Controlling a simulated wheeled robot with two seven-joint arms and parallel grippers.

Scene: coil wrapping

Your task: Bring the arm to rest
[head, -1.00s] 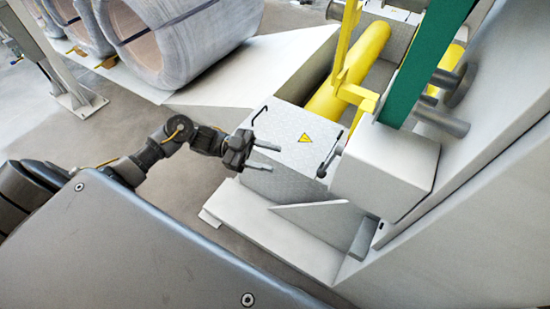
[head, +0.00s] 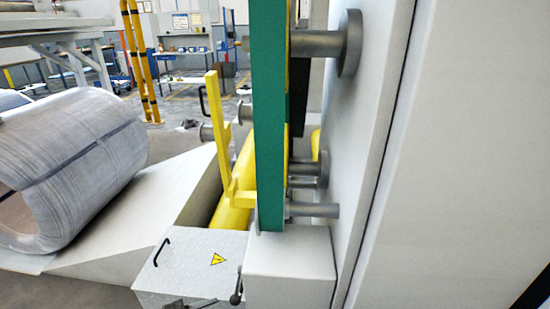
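A small dark shape at the bottom edge of the head view, in front of the grey metal box, looks like the tip of my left gripper (head: 185,303). Too little of it shows to tell its opening or whether it touches the box. The rest of my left arm is out of the picture. My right gripper and arm are not in view.
The grey box (head: 190,265) has a black handle and a warning triangle. A green upright (head: 268,120), yellow roller (head: 238,180) and yellow bracket (head: 222,135) stand behind it. A wrapped coil (head: 85,150) lies at left beside a pale ramp (head: 150,215). A tall grey wall (head: 440,150) fills the right.

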